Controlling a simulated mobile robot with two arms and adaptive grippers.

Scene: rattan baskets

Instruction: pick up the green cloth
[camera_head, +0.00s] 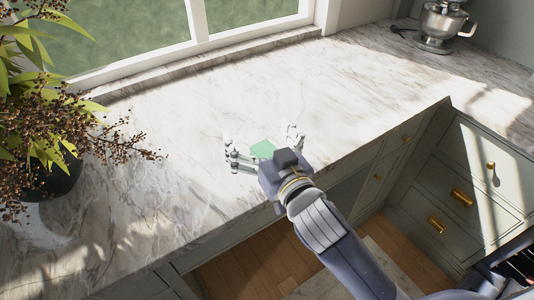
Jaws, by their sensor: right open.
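The green cloth (262,149) lies on the marble countertop (190,123). Only a small patch of it shows, because my right gripper covers part of it. My right gripper (259,138) is open, with its two fingers spread to the left and right of the cloth. I cannot tell whether the fingers touch the cloth or the counter. My right arm reaches in from the lower right. My left gripper does not show.
A potted plant (60,183) with drooping berry sprays stands at the left. A metal stand mixer (440,25) is at the back right. A window (190,30) is behind the counter. Drawers (490,165) are below at right. The counter around the cloth is clear.

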